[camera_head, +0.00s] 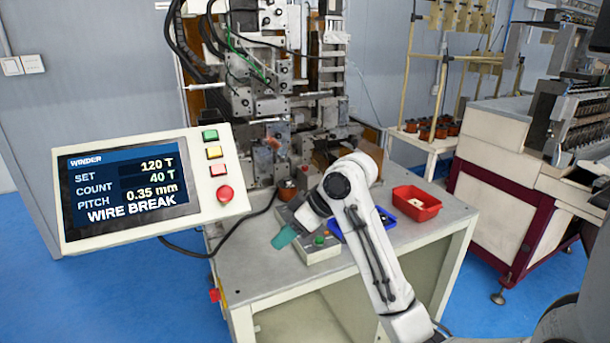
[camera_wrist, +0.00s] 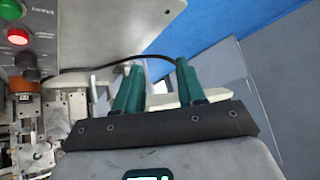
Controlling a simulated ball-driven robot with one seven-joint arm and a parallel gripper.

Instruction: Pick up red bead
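I cannot make out a red bead in either view. My gripper (camera_head: 284,238) hangs over the front left part of the grey table (camera_head: 262,268), with its green fingers pointing left. In the wrist view my gripper (camera_wrist: 158,68) shows two green fingers standing apart, with nothing seen held between them. A red bin (camera_head: 425,213) with small pale items stands at the table's right. A blue tray (camera_head: 388,222) beside it is partly hidden behind my arm; its contents are mostly hidden.
A control box (camera_head: 318,252) with a green button sits right of my gripper; its red light (camera_wrist: 18,36) shows in the wrist view. The winder (camera_head: 262,105) rises behind. A display panel (camera_head: 140,185) reading WIRE BREAK stands at left, and a black cable (camera_head: 235,232) crosses the table.

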